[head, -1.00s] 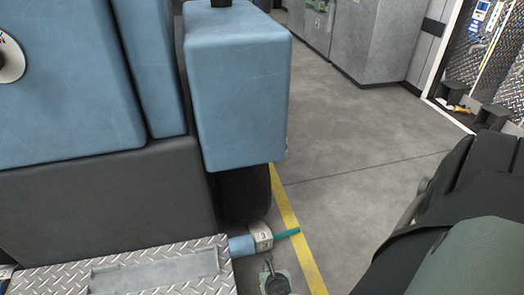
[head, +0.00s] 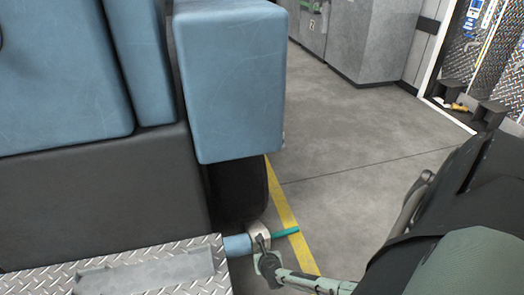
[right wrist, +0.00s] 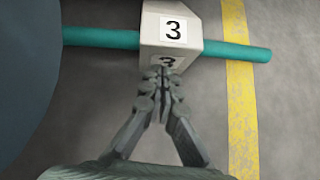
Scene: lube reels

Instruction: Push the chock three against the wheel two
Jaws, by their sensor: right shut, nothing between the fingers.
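Chock three is a pale block (head: 256,230) marked 3 with a teal bar through it, on the floor by the dark tyre (head: 238,190). No number shows on the tyre, so I take it as wheel two. My left gripper is out of view.
The blue machine body (head: 228,80) overhangs the tyre. A diamond-plate step (head: 120,285) lies at lower left, with a light-blue cylinder (head: 237,245) beside the chock. A yellow floor line (head: 283,205) runs to the right of it. Open grey floor (head: 350,130) extends right.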

